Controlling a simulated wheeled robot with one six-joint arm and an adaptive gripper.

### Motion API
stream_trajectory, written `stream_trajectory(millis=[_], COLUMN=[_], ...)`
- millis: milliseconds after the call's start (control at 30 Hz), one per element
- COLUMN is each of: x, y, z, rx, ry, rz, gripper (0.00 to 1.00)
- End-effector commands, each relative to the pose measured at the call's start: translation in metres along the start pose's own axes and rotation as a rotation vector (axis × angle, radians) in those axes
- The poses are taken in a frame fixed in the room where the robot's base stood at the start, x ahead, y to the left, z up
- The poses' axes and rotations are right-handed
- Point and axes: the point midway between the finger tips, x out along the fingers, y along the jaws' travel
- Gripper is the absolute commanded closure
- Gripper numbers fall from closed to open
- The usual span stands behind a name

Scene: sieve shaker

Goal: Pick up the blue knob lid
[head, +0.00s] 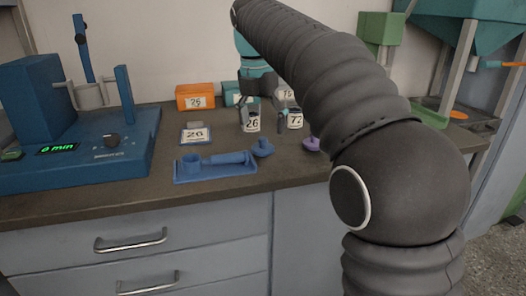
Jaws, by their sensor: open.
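The blue knob lid (263,149) lies on the bench, just off the right end of a blue holder (215,170). Its knob points up. My gripper (265,118) is open above the bench, behind and above the blue lid, with its fingers pointing down. Nothing shows held in it. It is close in the picture to a small cup labelled 26 (252,124); I cannot tell if they touch. A purple knob lid (311,144) lies to the right of the blue one, partly near my arm's outline.
A second labelled cup (295,121) stands right of cup 26. A blue shaker machine (85,150) fills the left. Bare bench (250,188) lies in front.

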Motion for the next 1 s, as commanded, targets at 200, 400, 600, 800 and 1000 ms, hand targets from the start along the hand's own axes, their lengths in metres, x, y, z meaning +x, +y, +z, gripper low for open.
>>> stream_trajectory(millis=[200, 400, 600, 800, 1000], x=[0.028, 0.049, 0.052, 0.051, 0.051], y=[0.001, 0.001, 0.001, 0.001, 0.001], z=[-0.002, -0.002, -0.002, -0.002, -0.002], rx=[0.0, 0.0, 0.0, 0.0, 0.0], ry=[0.002, 0.001, 0.0, 0.0, 0.0], rz=[-0.002, -0.001, 0.0, 0.0, 0.0], gripper=[0.14, 0.14, 0.14, 0.39, 0.61])
